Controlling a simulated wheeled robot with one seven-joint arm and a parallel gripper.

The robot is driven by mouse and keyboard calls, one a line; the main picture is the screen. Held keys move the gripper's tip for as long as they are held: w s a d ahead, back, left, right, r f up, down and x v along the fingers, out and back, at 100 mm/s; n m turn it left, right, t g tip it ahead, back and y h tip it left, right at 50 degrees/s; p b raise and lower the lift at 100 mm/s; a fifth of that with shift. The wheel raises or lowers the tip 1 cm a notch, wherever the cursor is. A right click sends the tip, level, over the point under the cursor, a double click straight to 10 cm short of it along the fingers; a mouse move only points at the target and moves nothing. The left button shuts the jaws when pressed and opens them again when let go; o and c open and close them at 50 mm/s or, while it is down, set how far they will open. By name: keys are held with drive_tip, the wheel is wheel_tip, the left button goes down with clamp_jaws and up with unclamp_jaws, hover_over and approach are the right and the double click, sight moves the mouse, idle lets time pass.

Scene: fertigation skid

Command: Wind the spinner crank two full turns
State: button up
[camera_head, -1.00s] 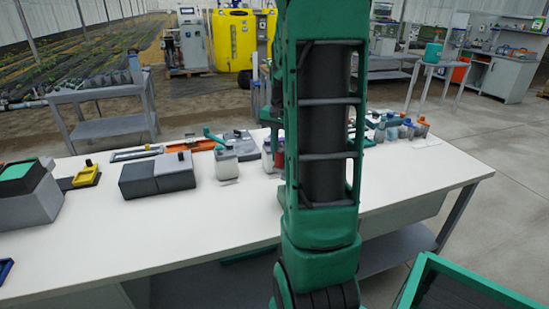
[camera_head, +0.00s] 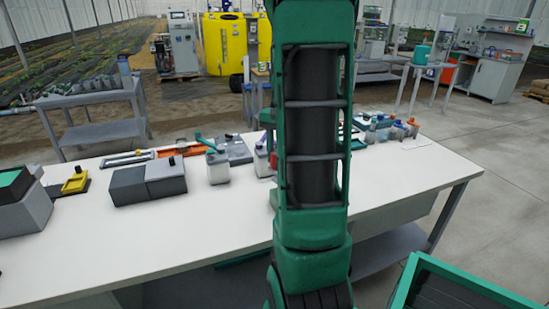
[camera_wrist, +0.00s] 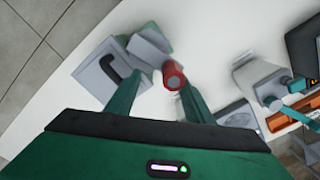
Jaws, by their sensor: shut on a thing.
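In the wrist view, a red round knob (camera_wrist: 174,76) with a grey hex centre points toward the camera. It appears to be the crank's handle. It stands over a grey boxy device (camera_wrist: 150,45) with pale blocks and a black curved part (camera_wrist: 111,67). My gripper (camera_wrist: 160,84) has its green fingers on either side of the knob and is shut on it; the knob shows close to the right finger. In the head view, my arm hides the gripper and most of the crank device; a small red part (camera_head: 273,160) shows at the arm's left edge.
The table's front middle is clear. A green-rimmed bin (camera_head: 470,280) stands at front right.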

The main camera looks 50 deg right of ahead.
drive_tip(key=shift+s+f, duration=0.2)
drive_tip(key=shift+s, duration=0.15)
